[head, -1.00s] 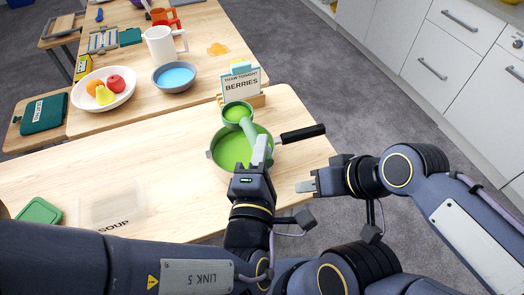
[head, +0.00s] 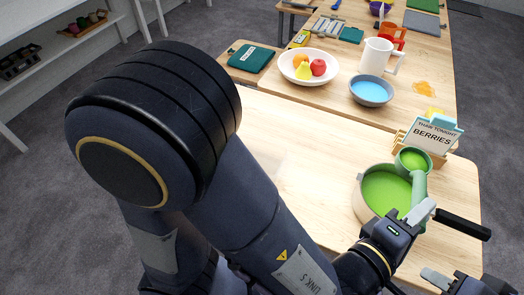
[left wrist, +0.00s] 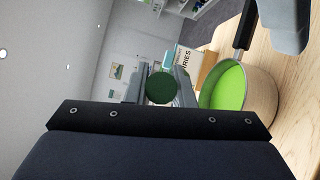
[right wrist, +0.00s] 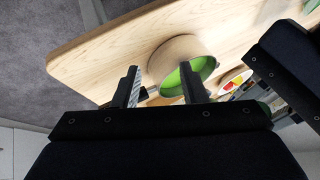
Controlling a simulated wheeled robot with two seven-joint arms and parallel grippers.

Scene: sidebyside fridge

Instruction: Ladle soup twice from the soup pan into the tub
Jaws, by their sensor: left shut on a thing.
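The soup pan (head: 361,205) stands on the wooden table with green soup in it and its black handle (head: 463,225) pointing right. My left gripper (head: 420,213) is shut on the green ladle (head: 418,187). The ladle's bowl (head: 413,160) holds green soup and appears raised at the pan's far rim. In the left wrist view the bowl's dark green round underside (left wrist: 161,87) shows beyond the fingers, beside the pan (left wrist: 262,95). My right gripper (right wrist: 162,88) is open and empty near the pan's handle end. The tub is not visible; my left arm covers that side of the table.
A "Berries" sign (head: 432,133) stands just behind the pan. Farther back are a blue bowl (head: 371,90), a white pitcher (head: 379,58) and a white fruit bowl (head: 290,72). The tabletop between my left arm and the pan is bare.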

